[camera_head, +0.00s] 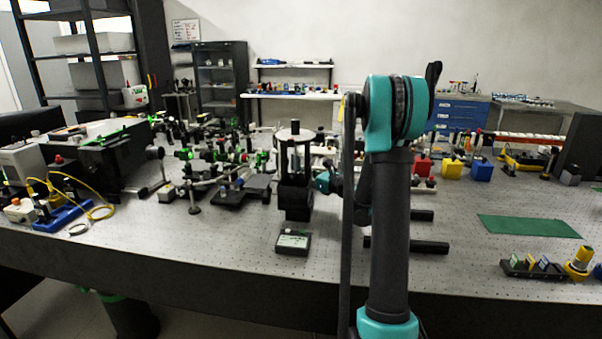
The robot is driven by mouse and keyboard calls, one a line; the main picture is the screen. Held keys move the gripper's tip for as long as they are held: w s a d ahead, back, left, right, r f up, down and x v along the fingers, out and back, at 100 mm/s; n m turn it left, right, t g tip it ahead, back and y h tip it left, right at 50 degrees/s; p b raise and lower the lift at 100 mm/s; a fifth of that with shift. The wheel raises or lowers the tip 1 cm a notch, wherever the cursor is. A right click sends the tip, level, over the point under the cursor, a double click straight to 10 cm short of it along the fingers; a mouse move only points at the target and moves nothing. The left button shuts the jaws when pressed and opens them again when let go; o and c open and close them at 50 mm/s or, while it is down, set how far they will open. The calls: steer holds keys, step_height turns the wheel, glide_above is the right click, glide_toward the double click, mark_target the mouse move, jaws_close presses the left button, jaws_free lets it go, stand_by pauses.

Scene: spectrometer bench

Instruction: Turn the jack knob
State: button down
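My arm rises in the middle of the head view, bends at the teal elbow and comes down behind its own upper link. A small teal part of my wrist (323,182) shows left of the arm, close beside a dark upright device (295,170) with a round grey top. I cannot tell whether they touch. My gripper's fingers cannot be made out against the dark parts there, so open or shut is unclear. I cannot pick out the jack knob for certain; it is too small or hidden.
A small box with a pale face (293,241) sits in front of the dark device on the perforated bench (230,260). Optical mounts crowd the left. Black bars (425,246) lie right of my arm.

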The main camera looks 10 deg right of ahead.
steer(key=shift+f, duration=0.1)
stand_by(0.3)
steer(key=c, duration=1.3)
jaws_free()
steer(key=shift+c, duration=0.2)
steer(key=v, duration=1.2)
steer(key=shift+s, duration=0.1)
